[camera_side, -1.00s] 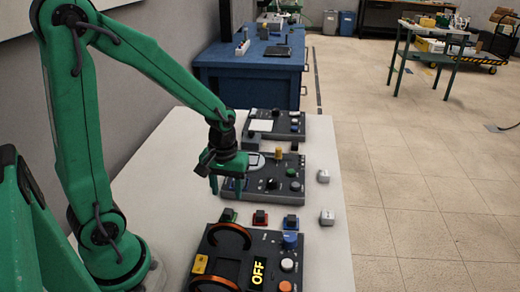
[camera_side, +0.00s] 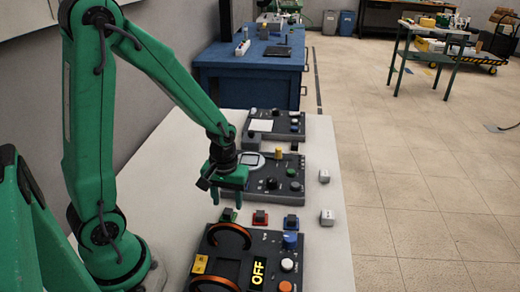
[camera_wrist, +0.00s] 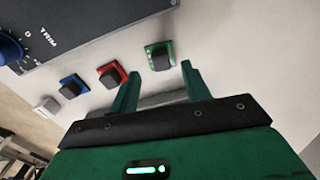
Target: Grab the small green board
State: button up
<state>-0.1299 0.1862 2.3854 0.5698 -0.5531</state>
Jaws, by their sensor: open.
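The small green board (camera_side: 228,215), with a dark block on it, lies on the white table beyond the dark console with orange coils. It also shows in the wrist view (camera_wrist: 160,55), just past my fingertips and between their lines. My gripper (camera_side: 229,203) is above and close to the board in the side view, pointing down. In the wrist view my gripper (camera_wrist: 158,72) has its two green fingers spread apart, with nothing between them. The board is apart from the fingers in the wrist view.
A red board (camera_side: 260,218) and a blue board (camera_side: 291,223) lie to the right of the green one. Near them are two white cubes (camera_side: 327,217). The orange-coil console (camera_side: 255,262), reading OFF, is in front. A grey console (camera_side: 271,181) stands behind.

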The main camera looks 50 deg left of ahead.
aim_at(228, 211)
jog(key=shift+f, duration=1.95)
grip_shut()
